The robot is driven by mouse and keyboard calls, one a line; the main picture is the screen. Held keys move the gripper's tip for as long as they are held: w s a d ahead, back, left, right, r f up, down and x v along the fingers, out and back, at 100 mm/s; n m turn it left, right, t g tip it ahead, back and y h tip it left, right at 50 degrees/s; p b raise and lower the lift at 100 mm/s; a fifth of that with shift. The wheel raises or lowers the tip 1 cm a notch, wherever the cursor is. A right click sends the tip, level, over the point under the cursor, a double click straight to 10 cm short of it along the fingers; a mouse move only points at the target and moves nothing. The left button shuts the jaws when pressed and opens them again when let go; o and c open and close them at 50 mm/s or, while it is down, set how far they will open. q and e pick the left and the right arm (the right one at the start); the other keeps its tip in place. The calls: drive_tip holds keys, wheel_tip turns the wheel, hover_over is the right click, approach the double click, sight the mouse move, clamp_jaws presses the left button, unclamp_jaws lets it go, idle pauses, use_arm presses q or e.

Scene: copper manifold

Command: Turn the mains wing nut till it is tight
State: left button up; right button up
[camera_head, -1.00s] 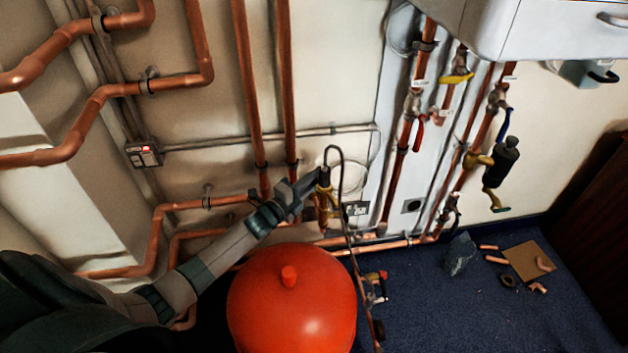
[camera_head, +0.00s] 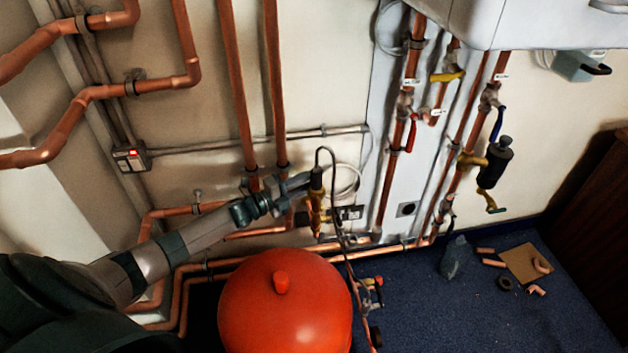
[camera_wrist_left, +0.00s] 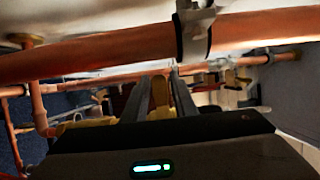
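A brass fitting (camera_head: 317,212) with a black top and a dark hose stands by the wall pipes, left of the white socket, in the head view. My left gripper (camera_head: 308,182) is at its upper left side, close to it. In the left wrist view my left gripper (camera_wrist_left: 159,78) has its two dark fingers apart, with a yellow-brass piece (camera_wrist_left: 160,92) between them. I cannot tell whether this piece is the mains wing nut or whether the fingers touch it. My right gripper is in neither view.
A red round vessel (camera_head: 283,310) stands below my left arm. Copper pipes (camera_head: 272,90) run up the wall beside the gripper. A copper pipe (camera_wrist_left: 100,52) with a clip crosses the wrist view above the fingers. Loose pipe pieces lie near a brown board (camera_head: 522,262) on the blue floor.

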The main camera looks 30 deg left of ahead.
use_arm(q)
drive_tip(key=shift+o, duration=0.6)
drive_tip(key=v, duration=1.7)
drive_tip(key=shift+a+b, duration=0.15)
drive_tip(key=shift+b, duration=0.15)
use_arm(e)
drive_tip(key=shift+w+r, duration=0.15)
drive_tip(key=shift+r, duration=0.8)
use_arm(q)
drive_tip(key=shift+s, duration=0.15)
drive_tip(key=shift+c, duration=0.6)
